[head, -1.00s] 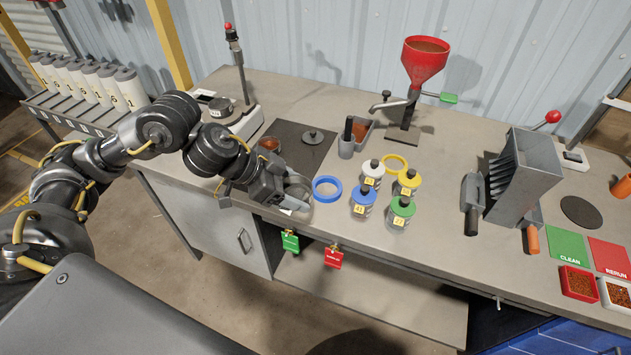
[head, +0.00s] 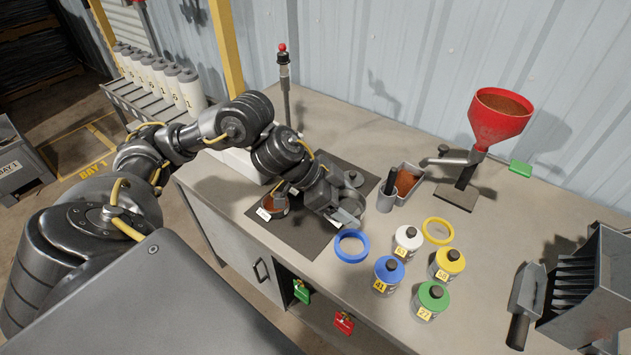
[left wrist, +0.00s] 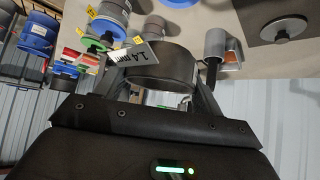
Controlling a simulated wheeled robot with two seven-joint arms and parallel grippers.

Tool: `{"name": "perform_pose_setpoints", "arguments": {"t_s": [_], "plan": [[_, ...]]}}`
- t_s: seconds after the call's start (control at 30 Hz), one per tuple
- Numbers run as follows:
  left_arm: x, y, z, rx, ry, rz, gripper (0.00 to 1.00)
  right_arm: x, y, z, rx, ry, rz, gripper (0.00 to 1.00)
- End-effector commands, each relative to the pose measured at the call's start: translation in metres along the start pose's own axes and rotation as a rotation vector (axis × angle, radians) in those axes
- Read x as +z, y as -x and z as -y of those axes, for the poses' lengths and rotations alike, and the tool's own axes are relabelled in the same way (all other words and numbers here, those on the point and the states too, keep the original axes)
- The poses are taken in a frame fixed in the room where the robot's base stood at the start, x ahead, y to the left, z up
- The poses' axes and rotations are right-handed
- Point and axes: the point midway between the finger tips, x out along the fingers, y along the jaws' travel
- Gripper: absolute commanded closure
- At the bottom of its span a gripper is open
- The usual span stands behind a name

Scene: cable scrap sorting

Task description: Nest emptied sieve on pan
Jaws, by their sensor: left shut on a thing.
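My left gripper (head: 335,207) is shut on the grey round sieve (head: 352,207) over the right part of the dark mat. In the left wrist view the sieve (left wrist: 165,68) sits between the fingers, with a "1.4 mm" tag on its side. Its inside is mostly hidden. The pan (head: 284,207) stands on the mat to the left of the gripper, apart from the sieve. It holds reddish-brown grains and is partly hidden by my arm. My right gripper is out of view.
The dark mat (head: 300,236) carries a grey knobbed lid (head: 353,179) behind the gripper. A blue ring (head: 351,257) lies close in front of the sieve. Several capped bottles, a yellow ring (head: 426,237) and a grey scoop bin (head: 407,190) stand to the right.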

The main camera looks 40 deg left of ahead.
Motion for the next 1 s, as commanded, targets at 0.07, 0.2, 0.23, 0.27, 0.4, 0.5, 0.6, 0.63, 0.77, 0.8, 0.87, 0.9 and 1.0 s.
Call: {"name": "perform_pose_setpoints", "arguments": {"t_s": [0.07, 0.2, 0.23, 0.27, 0.4, 0.5, 0.6, 0.63, 0.77, 0.8, 0.87, 0.9, 1.0], "plan": [[0.004, -0.002, 0.0, 0.006, 0.003, -0.001, 0.6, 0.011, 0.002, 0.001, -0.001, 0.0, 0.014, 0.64], [0.027, 0.006, 0.006, -0.005, 0.016, 0.002, 0.6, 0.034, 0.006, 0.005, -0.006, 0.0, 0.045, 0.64], [0.034, 0.009, 0.009, -0.01, 0.022, 0.002, 0.6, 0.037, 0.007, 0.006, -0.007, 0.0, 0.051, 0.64], [0.042, 0.013, 0.011, -0.016, 0.027, 0.003, 0.6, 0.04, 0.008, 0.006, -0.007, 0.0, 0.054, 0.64], [0.077, 0.034, 0.023, -0.043, 0.05, 0.004, 0.6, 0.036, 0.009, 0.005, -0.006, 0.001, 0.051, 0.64], [0.099, 0.051, 0.03, -0.06, 0.063, 0.004, 0.6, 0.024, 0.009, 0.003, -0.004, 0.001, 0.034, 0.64], [0.119, 0.068, 0.036, -0.074, 0.074, 0.002, 0.6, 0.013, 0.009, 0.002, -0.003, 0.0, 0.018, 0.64], [0.126, 0.073, 0.038, -0.076, 0.077, 0.002, 0.6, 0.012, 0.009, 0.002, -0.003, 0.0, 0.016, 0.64], [0.148, 0.098, 0.045, -0.088, 0.085, -0.001, 0.6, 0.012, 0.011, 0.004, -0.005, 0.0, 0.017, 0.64], [0.154, 0.105, 0.047, -0.09, 0.086, -0.002, 0.6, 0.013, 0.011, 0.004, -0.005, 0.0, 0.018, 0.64], [0.161, 0.115, 0.049, -0.092, 0.086, -0.003, 0.6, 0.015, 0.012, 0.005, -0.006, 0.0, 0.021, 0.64], [0.166, 0.121, 0.051, -0.094, 0.086, -0.003, 0.6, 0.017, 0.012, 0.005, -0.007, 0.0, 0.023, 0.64], [0.173, 0.133, 0.053, -0.093, 0.084, -0.005, 0.6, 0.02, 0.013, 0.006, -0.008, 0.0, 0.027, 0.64]]}}
